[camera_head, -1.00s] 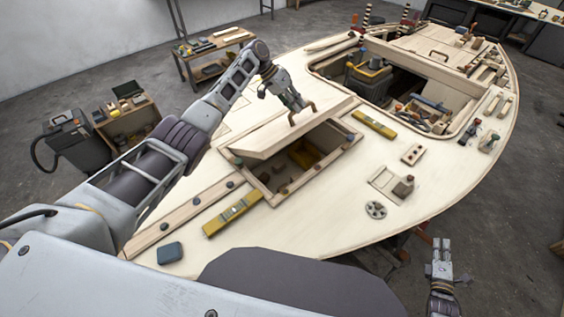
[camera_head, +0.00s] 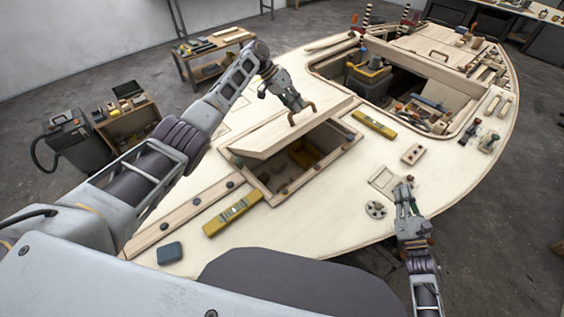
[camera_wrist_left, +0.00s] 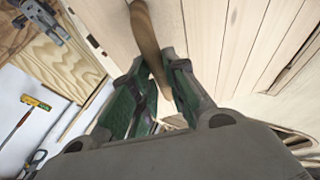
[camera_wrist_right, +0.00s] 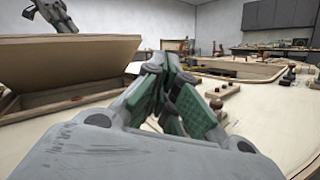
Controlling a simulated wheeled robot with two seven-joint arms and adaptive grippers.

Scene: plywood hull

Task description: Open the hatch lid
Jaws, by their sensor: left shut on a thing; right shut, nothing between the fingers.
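A curved brown handle (camera_head: 301,115) stands on the lid. My left gripper (camera_head: 297,108) is shut on the handle; the left wrist view shows the handle (camera_wrist_left: 145,35) between the fingers. My right gripper (camera_head: 403,186) is shut and empty over the deck's right side, near a small wooden block. In the right wrist view the raised lid (camera_wrist_right: 70,65) is at the left, apart from the right gripper (camera_wrist_right: 158,72).
Yellow levels lie on the deck before (camera_head: 233,215) and behind (camera_head: 374,124) the hatch. A large cockpit opening (camera_head: 400,85) with tools lies behind. The near-right deck is mostly clear.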

